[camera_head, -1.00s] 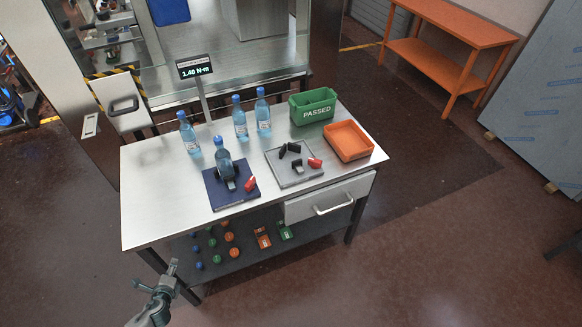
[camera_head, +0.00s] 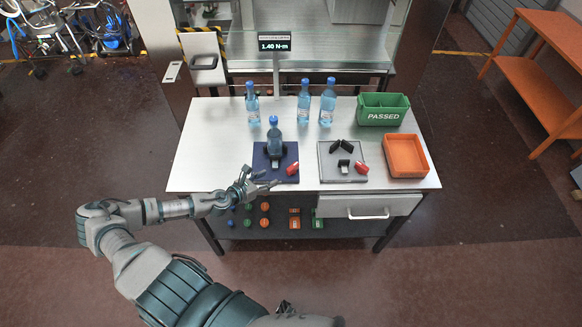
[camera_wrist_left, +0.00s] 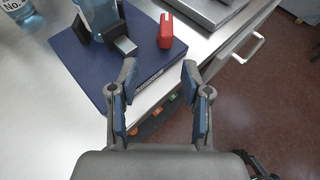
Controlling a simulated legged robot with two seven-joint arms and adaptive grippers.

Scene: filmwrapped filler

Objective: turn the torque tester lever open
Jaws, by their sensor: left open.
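The torque tester is a dark blue base (camera_head: 261,162) on the table, with a capped blue bottle (camera_head: 275,138) upright between its black jaws. Its red lever (camera_head: 292,168) is at the base's right side. In the left wrist view the red lever (camera_wrist_left: 166,32) stands up near the base's edge, beside a grey block, and the bottle (camera_wrist_left: 97,14) is cut off at the top. My left gripper (camera_head: 262,184) is open and empty at the table's front edge, just in front of the base; its fingers (camera_wrist_left: 160,76) point toward the lever without touching it.
A grey plate (camera_head: 328,172) with black jaws and another red lever (camera_head: 361,168) lies to the right. An orange tray (camera_head: 405,157) and green "PASSED" bin (camera_head: 382,110) stand beyond. Several bottles line the back near a display (camera_head: 274,43) reading 1.40 N·m. A drawer (camera_head: 368,205) hangs below.

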